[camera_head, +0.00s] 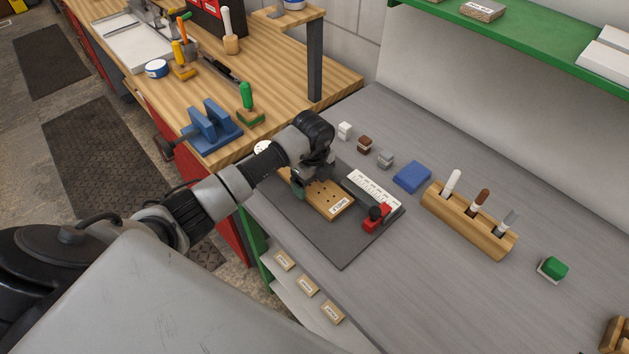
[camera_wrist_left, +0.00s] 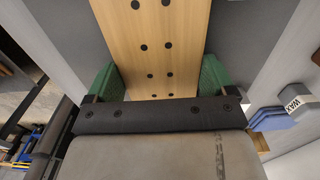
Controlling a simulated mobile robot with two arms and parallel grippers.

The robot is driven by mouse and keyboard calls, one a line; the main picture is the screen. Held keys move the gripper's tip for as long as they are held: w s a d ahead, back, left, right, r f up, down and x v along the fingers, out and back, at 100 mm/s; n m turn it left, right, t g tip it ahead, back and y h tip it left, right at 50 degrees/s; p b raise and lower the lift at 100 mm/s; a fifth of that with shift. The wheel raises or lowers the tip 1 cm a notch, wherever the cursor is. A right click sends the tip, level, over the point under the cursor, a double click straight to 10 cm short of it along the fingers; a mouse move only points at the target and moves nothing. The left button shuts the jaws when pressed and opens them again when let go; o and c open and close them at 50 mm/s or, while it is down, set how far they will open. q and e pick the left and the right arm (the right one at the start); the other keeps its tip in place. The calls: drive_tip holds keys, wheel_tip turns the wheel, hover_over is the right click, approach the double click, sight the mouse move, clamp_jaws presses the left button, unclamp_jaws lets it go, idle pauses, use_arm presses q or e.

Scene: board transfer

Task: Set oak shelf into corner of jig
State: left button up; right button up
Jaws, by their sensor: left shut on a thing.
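The oak shelf (camera_head: 322,197) is a light wooden board with rows of dark holes and a white label at one end. It lies over the dark grey jig plate (camera_head: 340,248) in the head view, beside the jig's white scale fence (camera_head: 373,191) and red clamp (camera_head: 376,218). My left gripper (camera_head: 299,186) is shut on the shelf's end nearest the arm. In the left wrist view the shelf (camera_wrist_left: 152,45) runs between the two green finger pads. I cannot tell whether the shelf touches the plate or the fence. My right gripper is not in view.
A blue pad (camera_head: 412,177) and a wooden holder (camera_head: 468,222) with several markers stand right of the jig. Small blocks (camera_head: 365,145) sit behind it. A green-topped block (camera_head: 552,269) is farther right. A wooden bench with a blue vise (camera_head: 211,127) adjoins at left.

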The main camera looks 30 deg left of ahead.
use_arm(q)
drive_tip(key=shift+w+a+r, duration=0.1)
drive_tip(key=shift+a, duration=0.15)
drive_tip(key=shift+w, duration=0.3)
idle(0.5)
drive_tip(key=shift+b, duration=0.3)
drive_tip(key=shift+a, duration=0.1)
idle(0.7)
